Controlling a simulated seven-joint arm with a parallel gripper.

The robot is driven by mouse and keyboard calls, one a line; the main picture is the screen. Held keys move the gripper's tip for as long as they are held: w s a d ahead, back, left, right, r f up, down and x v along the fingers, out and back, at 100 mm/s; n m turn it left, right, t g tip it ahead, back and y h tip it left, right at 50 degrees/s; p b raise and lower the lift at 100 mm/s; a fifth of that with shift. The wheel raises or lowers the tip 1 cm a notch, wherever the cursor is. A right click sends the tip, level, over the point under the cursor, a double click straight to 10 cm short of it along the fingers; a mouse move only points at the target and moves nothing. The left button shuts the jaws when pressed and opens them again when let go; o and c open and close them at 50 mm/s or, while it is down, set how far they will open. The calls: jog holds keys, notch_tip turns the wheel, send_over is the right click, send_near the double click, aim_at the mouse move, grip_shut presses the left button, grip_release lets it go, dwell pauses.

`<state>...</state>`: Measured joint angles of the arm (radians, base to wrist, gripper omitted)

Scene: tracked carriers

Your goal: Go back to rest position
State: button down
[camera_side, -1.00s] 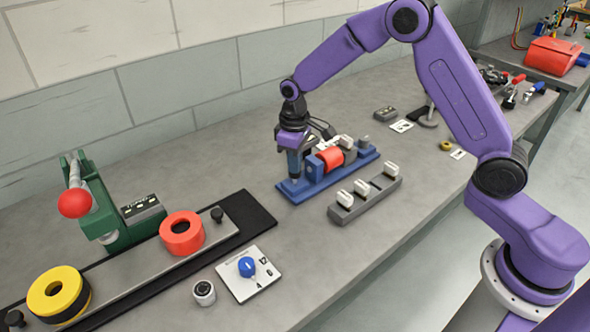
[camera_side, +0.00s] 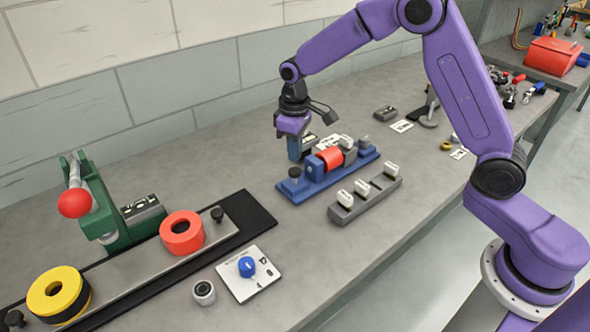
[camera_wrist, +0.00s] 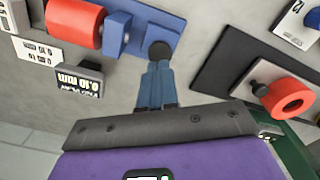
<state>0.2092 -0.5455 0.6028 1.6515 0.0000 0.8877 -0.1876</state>
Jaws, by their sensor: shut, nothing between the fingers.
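My gripper (camera_side: 294,149) is shut and empty. It is raised above the left end of a blue fixture (camera_side: 297,192) that carries a red cylinder (camera_side: 331,157). In the wrist view, the blue fingers of my gripper (camera_wrist: 159,88) point toward the fixture's black knob (camera_wrist: 160,50), and the red cylinder (camera_wrist: 75,22) lies to the left. Whether the fingertips touch the knob is hard to tell in the wrist view; in the side view the knob (camera_side: 294,172) shows just below them.
A grey rack (camera_side: 364,199) with white-topped pieces stands in front of the fixture. At left are a long rail (camera_side: 140,268) with red (camera_side: 182,233) and yellow rings (camera_side: 57,294), a green press (camera_side: 95,205) and a blue-knob panel (camera_side: 248,274). Bare bench lies between.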

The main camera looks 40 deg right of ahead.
dwell(0.5)
jog(key=s+r+n, duration=0.2)
jog(key=s+r, duration=0.2)
jog(key=s, duration=0.9)
jog(key=s+r+n, duration=0.3)
jog(key=s+r, duration=0.1)
jog(key=s, duration=0.9)
jog(key=s+d+n, duration=0.1)
jog(key=s+d, duration=0.4)
jog(key=s, duration=0.4)
jog(key=shift+s+d+f+n, duration=0.25)
jog(key=shift+s+f+n, duration=0.05)
